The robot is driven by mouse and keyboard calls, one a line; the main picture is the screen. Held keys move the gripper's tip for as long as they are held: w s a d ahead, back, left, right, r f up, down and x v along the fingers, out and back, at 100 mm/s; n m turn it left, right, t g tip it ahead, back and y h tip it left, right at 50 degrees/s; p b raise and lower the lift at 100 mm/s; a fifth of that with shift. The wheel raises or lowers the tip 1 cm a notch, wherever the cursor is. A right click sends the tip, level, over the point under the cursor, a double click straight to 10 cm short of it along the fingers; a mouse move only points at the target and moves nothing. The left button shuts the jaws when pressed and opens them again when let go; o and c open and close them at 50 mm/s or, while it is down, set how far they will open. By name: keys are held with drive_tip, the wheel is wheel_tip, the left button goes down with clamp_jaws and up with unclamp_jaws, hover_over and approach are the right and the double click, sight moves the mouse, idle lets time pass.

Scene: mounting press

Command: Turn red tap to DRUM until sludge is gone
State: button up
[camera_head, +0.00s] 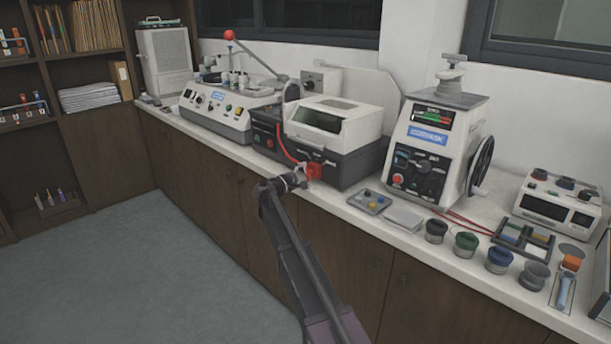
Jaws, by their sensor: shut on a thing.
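The red tap (314,171) is at the front lower edge of the grey and white machine (338,130) in the middle of the counter. A red hose (284,150) runs down the machine's front to the tap. My gripper (303,177) reaches up from below and is at the tap, shut on it. The fingers are small and dark here, and they partly hide the tap. I cannot read any DRUM label or the tap's exact angle. No sludge can be made out from this view.
The mounting press (437,145) with its handwheel stands right of the machine. A small tray (369,202) and several cups, including a green-rimmed one (465,245), line the counter's front edge. A polisher with a red-knobbed lever (215,112) stands left. The floor (130,260) is clear.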

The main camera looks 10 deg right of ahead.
drive_tip(key=shift+r+m, duration=0.1)
drive_tip(key=shift+m, duration=1.8)
drive_tip(key=o, duration=0.9)
drive_tip(key=shift+c, duration=0.2)
drive_tip(key=shift+a, duration=0.15)
drive_tip(key=v, duration=1.2)
